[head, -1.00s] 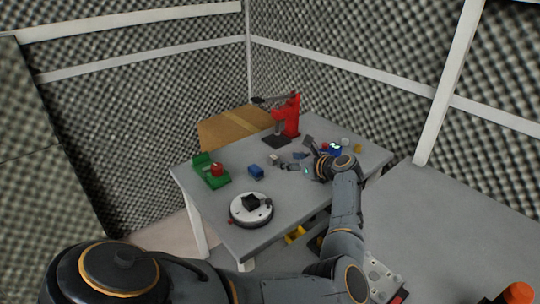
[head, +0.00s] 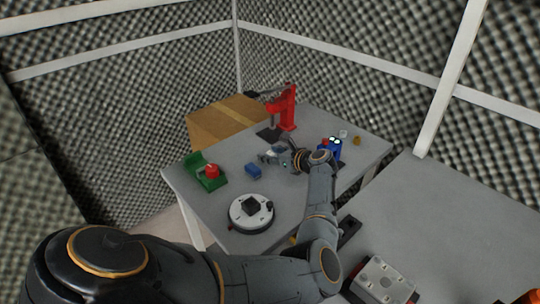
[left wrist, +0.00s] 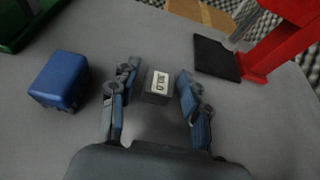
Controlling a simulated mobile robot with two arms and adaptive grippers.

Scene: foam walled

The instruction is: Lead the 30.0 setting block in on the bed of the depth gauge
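My left gripper (head: 270,157) is low over the grey table. In the left wrist view its blue-grey fingers stand open on both sides of a small dark block (left wrist: 154,95) with a pale numbered label. The number is hard to read, and I see gaps between block and fingers. In the head view the gripper hides this block. No thing in view is clearly marked as the depth gauge. A red upright stand (head: 288,108) with a lever and a flat black plate (left wrist: 214,58) stands beyond the gripper. My right gripper is not in view.
A blue block (head: 253,171) sits left of the gripper. A green fixture (head: 209,184) with a red part is further left. A round white-topped device (head: 236,221) stands near the front edge. A blue device (head: 331,153) is at the right. The table (head: 225,160) has bare patches between them.

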